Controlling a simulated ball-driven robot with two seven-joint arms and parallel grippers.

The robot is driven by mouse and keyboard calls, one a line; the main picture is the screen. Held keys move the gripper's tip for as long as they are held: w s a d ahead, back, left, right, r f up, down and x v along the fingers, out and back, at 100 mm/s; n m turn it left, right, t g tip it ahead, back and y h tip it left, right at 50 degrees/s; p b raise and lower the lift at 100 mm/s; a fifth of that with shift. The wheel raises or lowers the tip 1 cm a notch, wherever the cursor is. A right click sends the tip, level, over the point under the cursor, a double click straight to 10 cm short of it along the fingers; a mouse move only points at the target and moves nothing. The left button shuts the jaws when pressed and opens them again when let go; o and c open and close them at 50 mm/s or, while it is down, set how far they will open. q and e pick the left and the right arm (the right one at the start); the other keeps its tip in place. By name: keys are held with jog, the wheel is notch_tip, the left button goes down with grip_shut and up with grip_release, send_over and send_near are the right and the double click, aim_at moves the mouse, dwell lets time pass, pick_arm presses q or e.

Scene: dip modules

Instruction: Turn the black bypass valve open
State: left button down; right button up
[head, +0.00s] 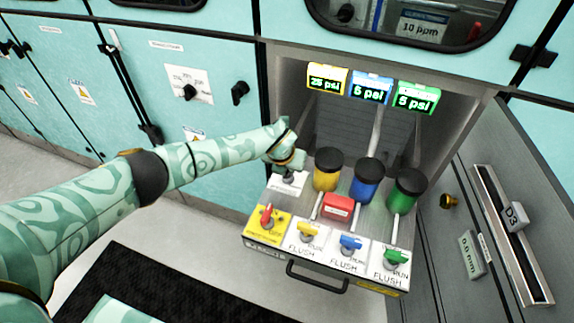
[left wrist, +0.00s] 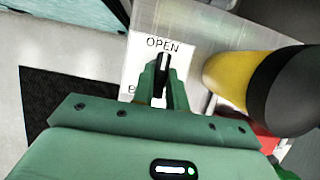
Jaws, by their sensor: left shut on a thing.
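The black bypass valve handle (left wrist: 162,62) sits on a white label plate (left wrist: 142,52) at the left rear of the pulled-out drawer. In the left wrist view the handle lies upright in the picture, its visible end just below the word OPEN. My left gripper (left wrist: 161,78) is shut on the handle, with one green finger on each side. The fingers hide the rest of the handle and most of the lower lettering. In the head view my left gripper (head: 289,168) is over the plate (head: 287,184), left of the yellow canister. My right gripper is in neither view.
Yellow (head: 327,170), blue (head: 367,181) and green (head: 406,190) black-capped canisters stand close on the right. A red box (head: 338,206) and a red-handled valve (head: 266,216) are nearer the front. An open door (head: 490,215) bounds the right side.

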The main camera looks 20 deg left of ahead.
pick_arm(q)
jog(key=c, duration=1.4)
grip_release()
